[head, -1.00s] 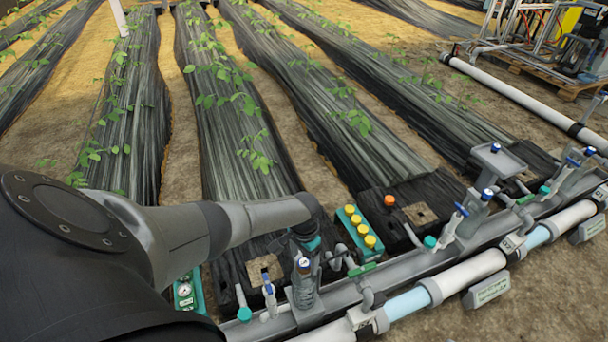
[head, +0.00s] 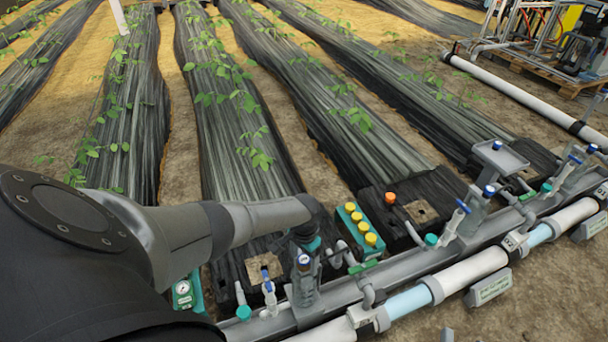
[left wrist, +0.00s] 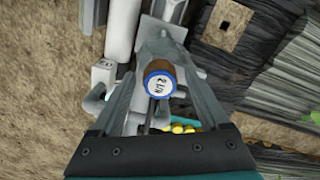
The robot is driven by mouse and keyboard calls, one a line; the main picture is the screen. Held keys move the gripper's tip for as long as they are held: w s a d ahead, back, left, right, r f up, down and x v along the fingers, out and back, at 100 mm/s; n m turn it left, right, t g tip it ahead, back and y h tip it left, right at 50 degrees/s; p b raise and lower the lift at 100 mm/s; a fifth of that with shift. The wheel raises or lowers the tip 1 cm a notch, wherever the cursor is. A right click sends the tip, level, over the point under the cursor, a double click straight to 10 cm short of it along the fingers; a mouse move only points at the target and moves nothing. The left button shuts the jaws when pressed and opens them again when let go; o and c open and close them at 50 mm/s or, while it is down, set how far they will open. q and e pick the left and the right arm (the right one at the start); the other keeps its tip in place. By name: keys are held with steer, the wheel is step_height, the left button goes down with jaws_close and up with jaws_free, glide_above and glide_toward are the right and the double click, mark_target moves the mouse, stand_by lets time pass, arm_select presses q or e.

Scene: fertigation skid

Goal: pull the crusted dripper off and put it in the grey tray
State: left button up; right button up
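A round cap with a blue rim, a white lettered face and a brown side (left wrist: 159,84) shows in the left wrist view; it looks like the crusted dripper. It also shows in the head view (head: 304,261), on a grey post by the pipe at lower centre. My left gripper (left wrist: 160,72) is open, with one finger on each side of the cap; contact cannot be made out. In the head view, the left gripper (head: 308,262) points down at this post and its fingers are partly hidden. A small grey tray (head: 502,157) stands at the right. My right gripper is out of view.
A green rack (head: 357,232) of several yellow caps stands just right of my left gripper. An orange cap (head: 390,198) sits on a black slab. A long pipe (head: 470,272) with valves and more blue-capped posts runs along the front. A green gauge box (head: 184,290) is at lower left.

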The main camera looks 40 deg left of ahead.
mark_target(304, 259)
arm_select(q)
jaws_close()
steer(key=c, duration=0.7)
jaws_free()
jaws_close()
steer(key=shift+r, duration=0.2)
steer(key=shift+r+p, duration=1.4)
steer(key=shift+p, duration=0.15)
step_height(304, 259, up, 6)
steer(key=p, duration=0.6)
